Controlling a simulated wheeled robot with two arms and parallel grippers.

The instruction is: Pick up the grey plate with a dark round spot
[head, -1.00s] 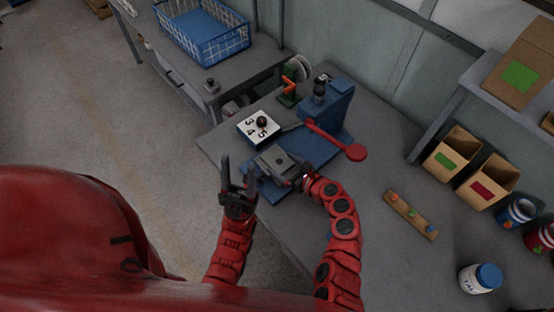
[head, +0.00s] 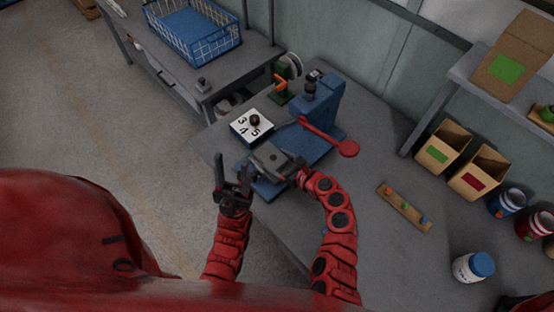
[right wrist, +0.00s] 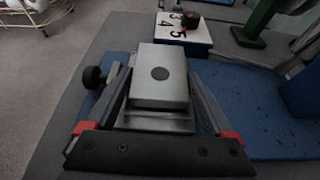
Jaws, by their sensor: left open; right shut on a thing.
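The grey plate (right wrist: 157,58) with a dark round spot (right wrist: 160,73) is between the fingers of my right gripper (right wrist: 165,95) in the right wrist view. My right gripper is shut on it. In the head view the plate (head: 283,158) is over the front of the blue press base (head: 308,148). A grey block (right wrist: 157,121) shows just under the plate's near end; I cannot tell whether the two touch. My left gripper (head: 233,163) is open and empty, upright to the left of the plate, in front of the table edge.
The blue press (head: 323,98) with its red lever (head: 330,137) stands behind the plate. A strip with coloured pieces (head: 404,208) and a white jar (head: 472,267) lie right. Bare table is between.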

